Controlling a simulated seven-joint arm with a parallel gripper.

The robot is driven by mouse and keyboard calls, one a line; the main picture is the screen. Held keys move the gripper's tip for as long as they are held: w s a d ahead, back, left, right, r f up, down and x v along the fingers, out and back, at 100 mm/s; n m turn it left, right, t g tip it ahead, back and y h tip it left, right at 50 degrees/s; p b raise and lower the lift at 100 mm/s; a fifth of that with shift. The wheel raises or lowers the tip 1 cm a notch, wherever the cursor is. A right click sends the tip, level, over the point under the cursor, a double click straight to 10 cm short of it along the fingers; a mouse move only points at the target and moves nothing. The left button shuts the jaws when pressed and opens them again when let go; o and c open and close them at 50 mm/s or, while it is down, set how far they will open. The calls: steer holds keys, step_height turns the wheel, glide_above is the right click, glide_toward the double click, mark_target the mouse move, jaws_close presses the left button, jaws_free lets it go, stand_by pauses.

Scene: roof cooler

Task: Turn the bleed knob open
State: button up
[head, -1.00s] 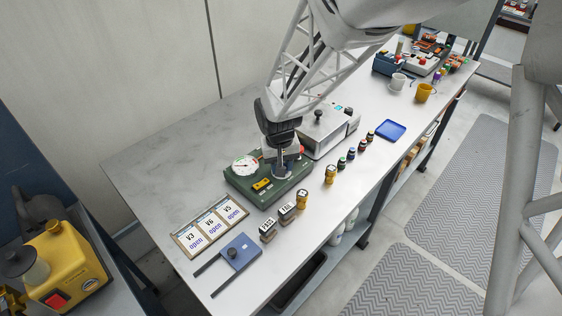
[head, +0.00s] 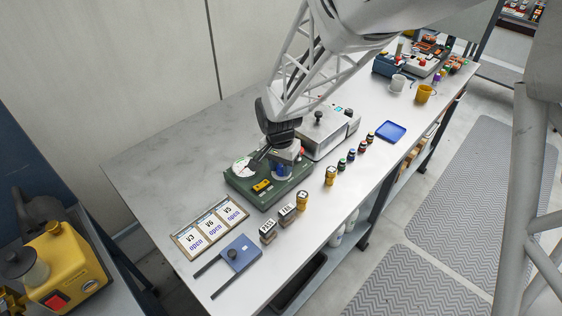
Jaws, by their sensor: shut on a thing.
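The green box-like unit (head: 243,190) stands on the bench, with a round white gauge (head: 242,167) and a yellow label plate (head: 262,186) on its top. My gripper (head: 283,172) points down over the right part of this unit and is shut on the bleed knob. A little blue shows between the fingers; most of the knob is hidden by the gripper.
Cards reading V3, V6 and V5 "open" lie in a tray (head: 181,240) at front left, beside a blue fixture (head: 240,252). PASS and FAIL stamps (head: 268,231) stand in front of the unit. A grey box (head: 325,131) stands close behind right.

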mark_target(280, 167)
stand_by(0.4)
steer(key=o, duration=0.9)
steer(key=shift+o, duration=0.2)
steer(key=shift+r, duration=0.1)
steer(key=shift+w+a+r, duration=0.1)
steer(key=shift+r, duration=3.75)
